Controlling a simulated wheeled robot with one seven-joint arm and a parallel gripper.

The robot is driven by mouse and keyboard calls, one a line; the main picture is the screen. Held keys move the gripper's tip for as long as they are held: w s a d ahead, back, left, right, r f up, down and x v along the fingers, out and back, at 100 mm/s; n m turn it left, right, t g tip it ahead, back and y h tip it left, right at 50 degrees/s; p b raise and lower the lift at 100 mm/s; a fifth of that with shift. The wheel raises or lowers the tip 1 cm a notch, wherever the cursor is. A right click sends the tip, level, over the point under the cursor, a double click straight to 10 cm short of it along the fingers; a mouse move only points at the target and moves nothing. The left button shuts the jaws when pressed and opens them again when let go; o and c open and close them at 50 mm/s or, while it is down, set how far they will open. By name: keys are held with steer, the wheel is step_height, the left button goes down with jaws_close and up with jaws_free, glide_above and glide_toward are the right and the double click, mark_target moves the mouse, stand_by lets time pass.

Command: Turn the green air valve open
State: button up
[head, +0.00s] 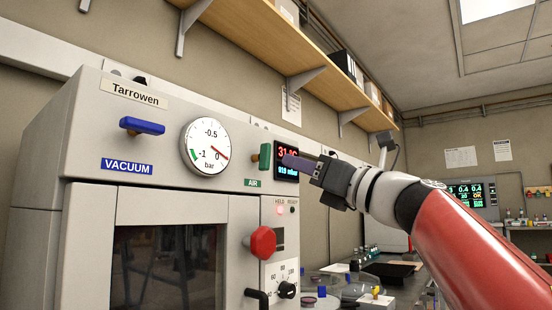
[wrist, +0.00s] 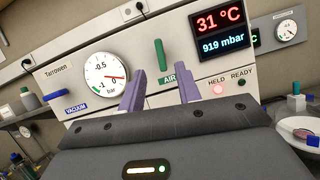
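The green air valve handle (head: 265,157) stands upright on the grey front panel, above the AIR label (head: 253,183). In the wrist view the green handle (wrist: 160,55) is also upright, ahead of the gap between my purple fingers. My gripper (head: 284,157) is just to the right of the handle in the head view, overlapping the lit display. In the wrist view my gripper (wrist: 160,93) is open, its fingers apart with nothing between them. I see no contact with the handle.
The blue vacuum handle (head: 142,126) lies level at the panel's left. The pressure gauge (head: 206,146) has its needle near 0. A red knob (head: 262,243) sticks out below. The display (wrist: 221,31) reads 31 °C and 919 mbar. A wooden shelf (head: 270,50) runs overhead.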

mark_target(270, 155)
steer(key=p+x, duration=0.2)
steer(key=x, duration=0.5)
steer(key=shift+w+a+r+p, duration=0.15)
steer(key=shift+w+a+p, duration=0.05)
steer(key=shift+p, duration=0.15)
jaws_close()
